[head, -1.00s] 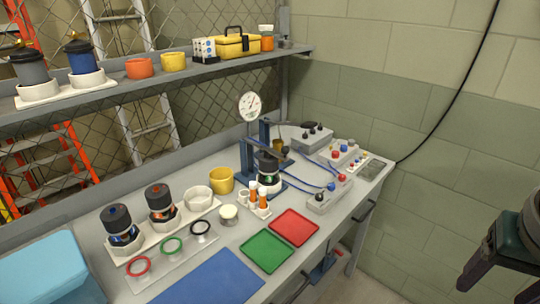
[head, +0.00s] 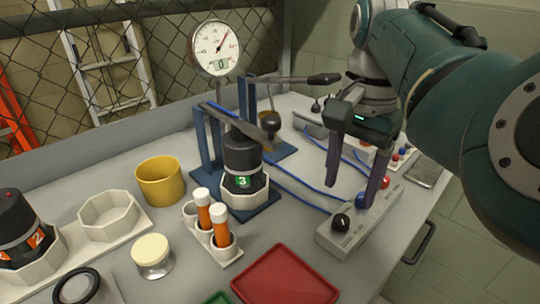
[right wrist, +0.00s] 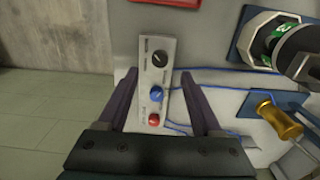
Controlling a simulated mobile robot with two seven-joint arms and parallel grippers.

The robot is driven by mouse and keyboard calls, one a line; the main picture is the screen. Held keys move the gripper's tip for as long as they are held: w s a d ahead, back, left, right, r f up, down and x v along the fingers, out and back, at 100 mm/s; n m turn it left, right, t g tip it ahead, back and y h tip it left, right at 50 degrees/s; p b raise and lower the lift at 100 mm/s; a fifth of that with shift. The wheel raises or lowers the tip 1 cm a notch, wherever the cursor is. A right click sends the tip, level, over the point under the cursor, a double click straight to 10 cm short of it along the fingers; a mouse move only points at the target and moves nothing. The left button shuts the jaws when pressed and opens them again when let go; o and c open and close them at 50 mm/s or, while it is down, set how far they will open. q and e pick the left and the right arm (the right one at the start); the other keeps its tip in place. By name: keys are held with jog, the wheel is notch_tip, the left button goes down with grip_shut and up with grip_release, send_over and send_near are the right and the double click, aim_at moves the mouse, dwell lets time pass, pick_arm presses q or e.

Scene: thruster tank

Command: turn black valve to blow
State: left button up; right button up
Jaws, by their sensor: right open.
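The black valve (head: 341,222) is a round knob at the near end of a light grey valve box on the bench. It also shows in the right wrist view (right wrist: 160,58), at the far end of the box, just beyond the fingertips. A blue knob (head: 362,201) and a red knob (head: 384,182) follow it along the box. My right gripper (head: 352,195) is open and empty, pointing down over the box around the blue knob's area. In the right wrist view its fingers (right wrist: 160,75) lie either side of the box. My left gripper is not in view.
A press holds a black canister (head: 241,160) marked 3, with a dial gauge (head: 215,48) behind. Blue hoses run to the valve box.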

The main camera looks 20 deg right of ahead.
aim_at(342, 219)
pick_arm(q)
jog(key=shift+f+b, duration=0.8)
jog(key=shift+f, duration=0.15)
pick_arm(e)
notch_tip(342, 219, down, 7)
jog(key=shift+c, duration=0.2)
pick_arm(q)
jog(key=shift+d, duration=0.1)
pick_arm(e)
jog(key=shift+c, duration=1.4)
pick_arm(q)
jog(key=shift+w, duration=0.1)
pick_arm(e)
grip_shut()
